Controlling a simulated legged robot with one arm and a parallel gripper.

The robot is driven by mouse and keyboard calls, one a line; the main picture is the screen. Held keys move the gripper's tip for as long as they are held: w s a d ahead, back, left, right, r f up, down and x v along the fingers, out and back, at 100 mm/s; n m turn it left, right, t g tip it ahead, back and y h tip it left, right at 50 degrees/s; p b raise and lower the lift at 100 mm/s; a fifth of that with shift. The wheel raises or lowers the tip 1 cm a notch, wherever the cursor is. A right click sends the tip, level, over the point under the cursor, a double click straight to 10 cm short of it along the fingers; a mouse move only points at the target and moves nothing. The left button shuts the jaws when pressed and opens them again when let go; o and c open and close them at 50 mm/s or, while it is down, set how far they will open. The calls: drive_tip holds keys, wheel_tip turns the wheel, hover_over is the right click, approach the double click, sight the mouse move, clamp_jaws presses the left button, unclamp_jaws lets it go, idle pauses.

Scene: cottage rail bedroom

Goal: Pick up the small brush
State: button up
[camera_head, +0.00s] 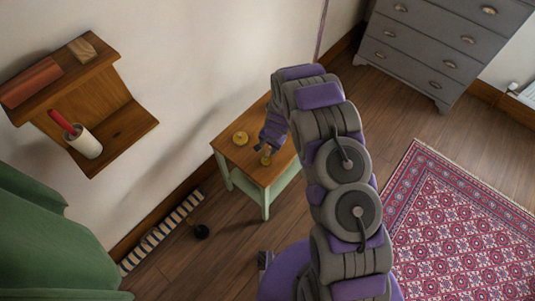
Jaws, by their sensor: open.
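No thing in view is clearly recognisable as the small brush. A red-handled item (62,122) stands tilted in a white cup (86,146) on the wall shelf; I cannot tell whether it is a brush. A small brass-coloured thing (265,160) is on the wooden side table, right below my gripper, partly hidden and too small to identify. My gripper (263,149) is open, pointing down at the table top close to that thing. I cannot tell whether they touch. My arm hides the table's right part.
A round brass item (240,138) lies on the side table (229,148). A wooden shelf (125,124) is on the left wall. A grey dresser (425,45) and patterned rug (460,230) are right.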

sight(268, 152)
drive_tip(key=f, duration=0.5)
drive_tip(key=shift+w+b, duration=0.2)
drive_tip(key=shift+b, duration=0.2)
drive_tip(key=shift+w+a+f, duration=0.1)
drive_tip(key=shift+a+f, duration=0.1)
drive_tip(key=shift+f, duration=0.15)
clamp_jaws()
